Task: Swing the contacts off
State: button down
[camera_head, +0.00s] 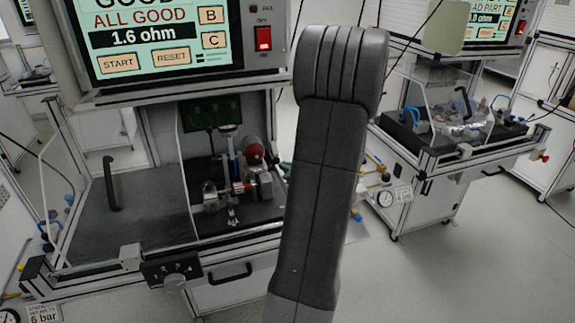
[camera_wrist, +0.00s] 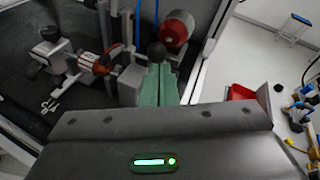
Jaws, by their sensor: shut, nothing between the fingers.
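In the wrist view my gripper (camera_wrist: 158,88) has its two green fingers together, with nothing between them. The fingertips are close to a black ball knob (camera_wrist: 157,53) on the test fixture; I cannot tell whether they touch it. To the left of the fingers is a part with orange-copper windings (camera_wrist: 92,61), with metal fixture pieces (camera_wrist: 52,48) around it. The contacts themselves are too small to make out clearly. The head view shows the fixture (camera_head: 235,185) inside the test station; my arm hides what is to its right, and my gripper does not show there.
A red cylinder (camera_wrist: 176,28) stands just behind the knob. The station's screen (camera_head: 160,35) reads ALL GOOD and 1.6 ohm, with a lit red switch (camera_head: 263,38) beside it. A second station (camera_head: 455,120) stands at the right.

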jog(key=w+a+r+p, duration=0.2)
jog(key=w, duration=0.4)
jog(key=w+a+r+g+p, duration=0.1)
jog(key=w+a+r+p, duration=0.1)
jog(key=w, duration=0.4)
jog(key=shift+r+h+p, duration=0.35)
jog(key=shift+h, duration=0.05)
dwell(0.4)
jog(key=shift+d, duration=0.1)
jog(key=s+d+r, duration=0.2)
jog(key=d+r, duration=0.4)
jog(key=r, duration=0.5)
jog(key=shift+r+m, duration=0.25)
jog(key=shift+m, duration=0.05)
